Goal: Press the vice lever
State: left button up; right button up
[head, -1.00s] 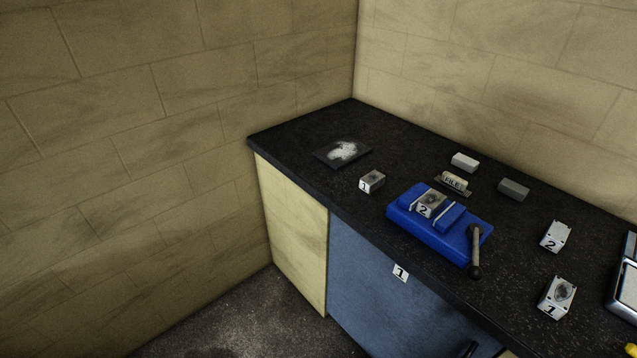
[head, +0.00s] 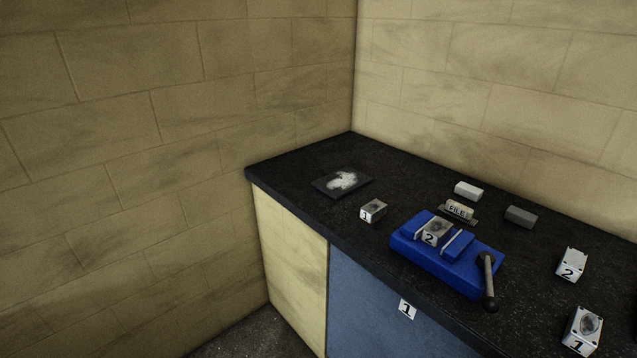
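The blue vice (head: 447,254) sits on the black worktop near its front edge. A block marked 2 (head: 433,233) sits between its jaws. The vice lever (head: 489,278) is a grey rod with a dark ball end, at the vice's right side.
On the worktop (head: 300,173) are a dark plate with white powder (head: 341,181), a block marked 1 (head: 373,210), a FILE-labelled item (head: 459,211), a white block (head: 468,191), a grey block (head: 521,216), and further blocks marked 2 (head: 572,264) and 1 (head: 582,330). Walls enclose the corner.

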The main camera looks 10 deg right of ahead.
aim_at(486, 260)
jog(key=z, duration=0.8)
jog(key=k, duration=0.25)
